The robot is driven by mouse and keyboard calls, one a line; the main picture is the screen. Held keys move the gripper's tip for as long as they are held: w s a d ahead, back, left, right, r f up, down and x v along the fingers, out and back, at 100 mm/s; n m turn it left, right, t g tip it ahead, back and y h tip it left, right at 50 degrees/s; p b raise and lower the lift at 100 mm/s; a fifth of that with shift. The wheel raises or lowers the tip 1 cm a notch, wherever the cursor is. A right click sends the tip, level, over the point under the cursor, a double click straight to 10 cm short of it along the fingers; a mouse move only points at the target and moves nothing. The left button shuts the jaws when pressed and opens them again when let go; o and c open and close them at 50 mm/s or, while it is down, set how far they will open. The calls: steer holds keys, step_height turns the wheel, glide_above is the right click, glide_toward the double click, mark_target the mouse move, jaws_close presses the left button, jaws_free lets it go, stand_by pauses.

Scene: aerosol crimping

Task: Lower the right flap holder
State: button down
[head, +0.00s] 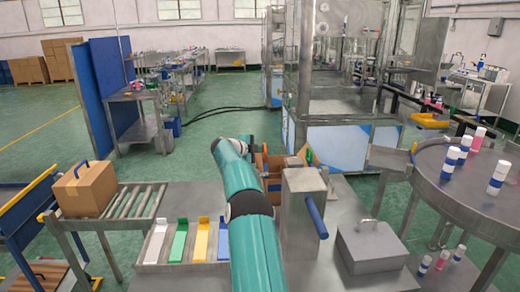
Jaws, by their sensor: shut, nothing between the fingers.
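A brown open-topped box (272,169) with raised flaps stands behind the steel housing, partly hidden by my teal arm. A small green part (309,157) shows at its right side; I cannot tell whether this is the right flap holder. My teal arm reaches forward from the bottom centre and bends at a joint left of the open box. My gripper is hidden beyond the arm, so its fingers and their distance from the flap holder do not show.
A steel housing (303,218) with a blue lever (316,220) stands close on the arm's right. A grey lidded box (371,247) is farther right. A closed carton (86,189) sits on rollers at left. Coloured bars lie left of the arm. A round table (455,195) holds cans.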

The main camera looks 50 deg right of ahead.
steer(key=shift+w+d+f, duration=0.7)
steer(key=shift+d+f, duration=0.1)
steer(key=shift+d, duration=0.15)
steer(key=shift+d+f, duration=0.1)
steer(key=f+v, duration=0.1)
steer(key=v, duration=1.2)
steer(key=shift+a+f, duration=0.2)
steer(key=shift+a, duration=0.45)
steer(key=shift+w, duration=0.15)
